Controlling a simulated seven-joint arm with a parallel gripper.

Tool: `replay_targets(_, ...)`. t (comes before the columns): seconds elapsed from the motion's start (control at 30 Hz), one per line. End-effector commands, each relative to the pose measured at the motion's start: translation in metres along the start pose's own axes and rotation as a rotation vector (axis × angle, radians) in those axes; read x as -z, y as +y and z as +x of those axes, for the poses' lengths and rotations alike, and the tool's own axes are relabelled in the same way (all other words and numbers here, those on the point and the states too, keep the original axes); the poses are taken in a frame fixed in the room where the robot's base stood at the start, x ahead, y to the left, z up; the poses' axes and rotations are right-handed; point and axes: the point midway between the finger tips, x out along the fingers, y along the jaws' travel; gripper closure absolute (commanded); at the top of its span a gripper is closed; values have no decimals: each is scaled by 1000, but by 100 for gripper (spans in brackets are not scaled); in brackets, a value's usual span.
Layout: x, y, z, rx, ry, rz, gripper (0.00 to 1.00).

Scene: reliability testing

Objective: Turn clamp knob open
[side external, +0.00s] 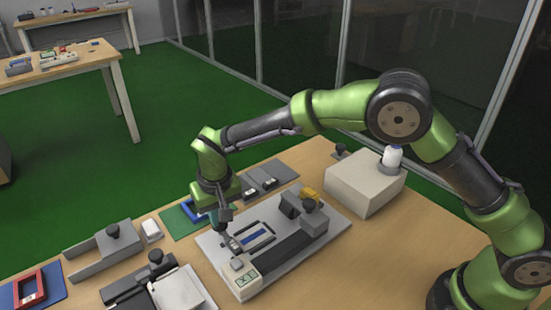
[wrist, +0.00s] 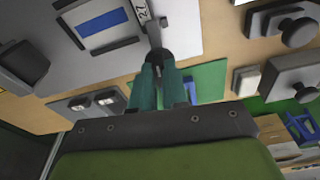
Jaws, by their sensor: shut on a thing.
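A grey fixture plate (side external: 212,246) lies on the wooden bench, with a framed slot and a blue strip (side external: 256,237) on it. My gripper (side external: 222,228) points down at the plate's left edge, beside the slot. In the wrist view its teal fingers (wrist: 160,75) are closed around a small dark round piece, which looks like the clamp knob (wrist: 157,56). The fingers hide most of it.
A green mat (side external: 180,219) lies just behind my gripper. Grey fixtures with black knobs (side external: 112,231) stand at the left. Bare bench shows at front right.

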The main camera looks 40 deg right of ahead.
Motion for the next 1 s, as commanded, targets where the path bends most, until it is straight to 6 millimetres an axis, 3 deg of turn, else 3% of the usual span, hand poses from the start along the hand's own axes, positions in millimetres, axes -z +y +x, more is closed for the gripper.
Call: replay_targets(1.0,3,-8,0,-126,3,876,100)
